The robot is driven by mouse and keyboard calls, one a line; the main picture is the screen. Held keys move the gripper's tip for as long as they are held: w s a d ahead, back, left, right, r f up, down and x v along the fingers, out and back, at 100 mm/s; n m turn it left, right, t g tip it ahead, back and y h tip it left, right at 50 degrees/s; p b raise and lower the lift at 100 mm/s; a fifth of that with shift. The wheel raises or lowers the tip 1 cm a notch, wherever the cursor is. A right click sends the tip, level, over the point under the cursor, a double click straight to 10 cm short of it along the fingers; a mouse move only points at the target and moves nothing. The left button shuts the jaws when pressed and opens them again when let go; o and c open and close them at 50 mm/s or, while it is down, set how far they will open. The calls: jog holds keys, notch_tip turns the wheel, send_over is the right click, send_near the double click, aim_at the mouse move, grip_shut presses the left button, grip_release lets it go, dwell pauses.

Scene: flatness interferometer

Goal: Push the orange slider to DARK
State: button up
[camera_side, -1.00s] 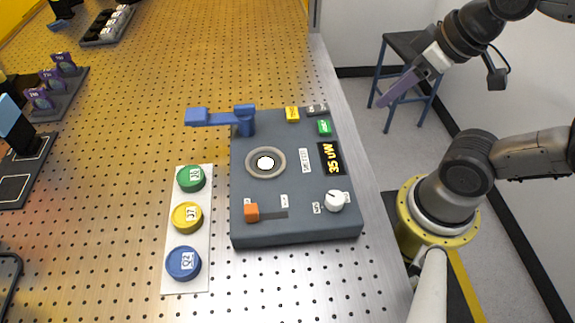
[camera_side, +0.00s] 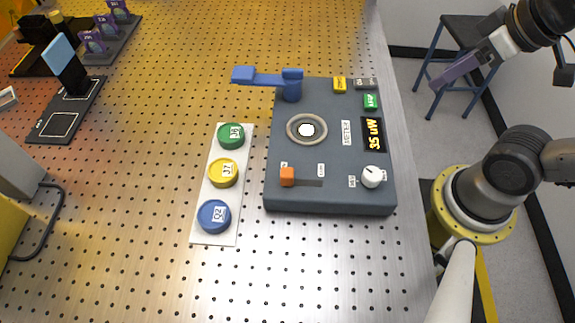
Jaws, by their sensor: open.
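The orange slider (camera_side: 287,176) is a small block at the left end of a dark horizontal slot (camera_side: 310,183) on the front of the dark grey instrument box (camera_side: 330,203). Two small labels sit above the slot, one near each end. They are too small to read here. My gripper (camera_side: 440,82) is at the upper right, off the bench's right edge and well away from the slider. It has long purple fingers, seen from the side, and it is open. No object shows between the fingers.
The box also carries a blue arm (camera_side: 268,79) on a post, a round ringed port (camera_side: 307,129), a "35 uW" display (camera_side: 373,134), a white knob (camera_side: 371,177) and yellow and green buttons. A white strip (camera_side: 213,238) with green, yellow and blue discs lies left of it. Front bench is clear.

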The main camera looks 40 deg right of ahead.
jog(key=shift+o, duration=0.4)
jog(key=shift+s, duration=0.1)
jog(key=w+a+r+n+g+y, duration=0.1)
jog(key=w+a+r+n+g, duration=0.25)
jog(key=w+a+r, duration=0.55)
jog(key=n+g+h, duration=0.1)
jog(key=n+g, duration=0.1)
jog(key=n, duration=0.4)
send_over(287, 172)
notch_tip(287, 172, down, 3)
jog(key=shift+m, duration=0.25)
notch_tip(287, 172, down, 14)
jog(key=shift+r, duration=0.25)
grip_shut()
